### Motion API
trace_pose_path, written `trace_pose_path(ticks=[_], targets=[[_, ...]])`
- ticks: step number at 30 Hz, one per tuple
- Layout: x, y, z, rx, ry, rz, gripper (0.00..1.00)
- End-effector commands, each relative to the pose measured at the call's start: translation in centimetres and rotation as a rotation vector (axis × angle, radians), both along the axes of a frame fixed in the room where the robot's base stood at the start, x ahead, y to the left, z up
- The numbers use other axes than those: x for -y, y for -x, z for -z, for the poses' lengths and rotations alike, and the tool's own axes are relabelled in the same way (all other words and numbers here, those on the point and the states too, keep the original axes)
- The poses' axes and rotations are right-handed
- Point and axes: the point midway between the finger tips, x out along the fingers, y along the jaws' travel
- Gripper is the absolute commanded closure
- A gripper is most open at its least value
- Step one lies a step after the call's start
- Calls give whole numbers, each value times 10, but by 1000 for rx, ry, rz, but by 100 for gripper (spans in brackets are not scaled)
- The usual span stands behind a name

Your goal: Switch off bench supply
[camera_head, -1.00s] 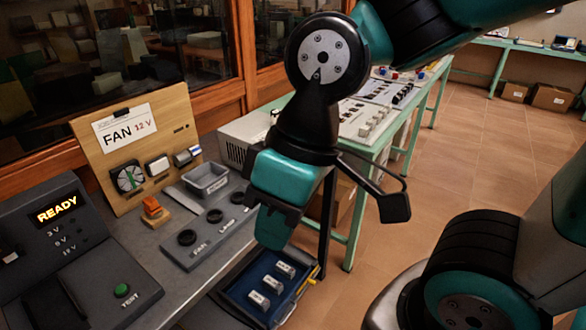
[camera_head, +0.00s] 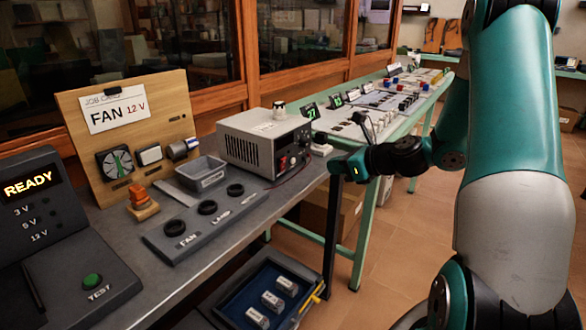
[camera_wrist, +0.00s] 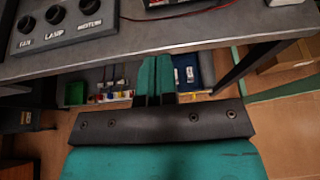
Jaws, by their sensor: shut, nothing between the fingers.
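The bench supply (camera_head: 250,143) is a grey vented box at the right end of the grey bench. Its dark front panel (camera_head: 288,155) faces right, with red and black parts and a red wire. Its switch is too small to make out. Only the supply's lower edge (camera_wrist: 165,3) shows at the top of the wrist view. My gripper (camera_head: 343,168) is just right of the supply, apart from it, beyond the bench edge. In the wrist view its teal fingers (camera_wrist: 155,82) are together and empty, in front of the bench edge.
A panel with several dark sockets (camera_head: 207,208), a grey bin (camera_head: 202,173) and an orange-topped block (camera_head: 141,202) are on the bench. A blue tray (camera_head: 236,311) with white modules is below. A mint table (camera_head: 360,139) with instruments stands behind my gripper.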

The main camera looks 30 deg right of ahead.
Motion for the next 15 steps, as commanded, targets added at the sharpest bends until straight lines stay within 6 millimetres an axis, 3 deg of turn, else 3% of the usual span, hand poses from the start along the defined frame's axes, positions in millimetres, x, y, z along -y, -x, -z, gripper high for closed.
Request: trace_pose_path(ticks=[9, 15], targets=[[-3, -3, 1, -1, 3, -6, 100], [-13, -26, 13, -2, 5, -13, 100]])
